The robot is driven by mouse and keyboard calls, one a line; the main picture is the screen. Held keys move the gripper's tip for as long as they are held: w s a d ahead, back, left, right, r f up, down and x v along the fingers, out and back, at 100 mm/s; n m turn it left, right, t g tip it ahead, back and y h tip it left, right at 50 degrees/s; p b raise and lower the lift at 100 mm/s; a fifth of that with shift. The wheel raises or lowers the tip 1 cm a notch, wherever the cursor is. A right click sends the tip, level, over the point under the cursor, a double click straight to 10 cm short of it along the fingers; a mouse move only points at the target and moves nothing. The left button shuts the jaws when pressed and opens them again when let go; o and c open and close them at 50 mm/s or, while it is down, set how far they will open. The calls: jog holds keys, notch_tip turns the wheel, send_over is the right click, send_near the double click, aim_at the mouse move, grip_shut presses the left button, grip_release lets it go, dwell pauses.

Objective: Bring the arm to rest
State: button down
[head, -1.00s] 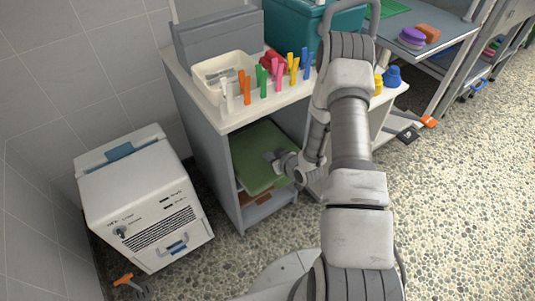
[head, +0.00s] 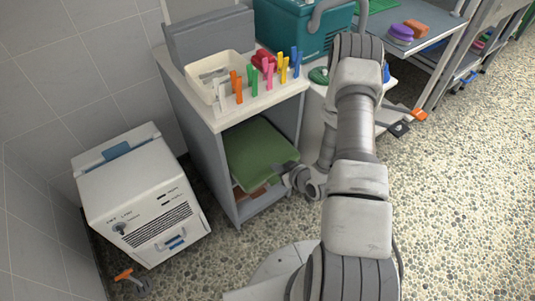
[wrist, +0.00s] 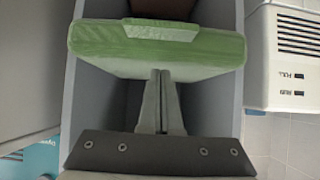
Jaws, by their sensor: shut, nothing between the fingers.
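My gripper (head: 290,172) is at the open front of the shelf unit (head: 225,175), low on its right side. In the wrist view its two fingers (wrist: 160,80) are together with nothing between them. Whether the fingertips touch the towel cannot be told.
A white machine (head: 140,195) stands left of the unit. The unit's top holds a cream tray (head: 205,92) and several coloured clips (head: 268,75). A teal box (head: 300,25) is behind. An orange-handled tool (head: 124,275) lies on the floor. Pebbled floor at right is clear.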

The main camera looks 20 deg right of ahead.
jog(key=s, duration=0.1)
jog(key=s+d, duration=0.1)
jog(key=s, duration=0.1)
jog(key=shift+s, duration=0.25)
jog(key=shift+d, duration=0.1)
jog(key=w+d+r+g+h, duration=0.1)
jog(key=w+d+r+h, duration=0.15)
jog(key=r, duration=0.95)
jog(key=w+d+r+g+h, duration=0.1)
jog(key=w+r+h, duration=0.15)
jog(key=r, duration=0.95)
jog(key=s+a+r+m+g, duration=0.1)
jog(key=s+a+r, duration=0.1)
jog(key=s+r, duration=0.35)
jog(key=s+a+r+m+g, duration=0.1)
jog(key=s+a+r, duration=0.1)
jog(key=r, duration=0.6)
jog(key=s+a+r+m+y, duration=0.1)
jog(key=s+a+r, duration=0.25)
jog(key=s, duration=0.35)
jog(key=s+a+r+m, duration=0.1)
jog(key=s+a+r, duration=0.25)
jog(key=s, duration=0.45)
notch_tip(320, 180, up, 24)
jog(key=p, duration=2.4)
jog(key=shift+f+g+y, duration=0.25)
jog(key=shift+g+y, duration=0.05)
jog(key=shift+g, duration=0.1)
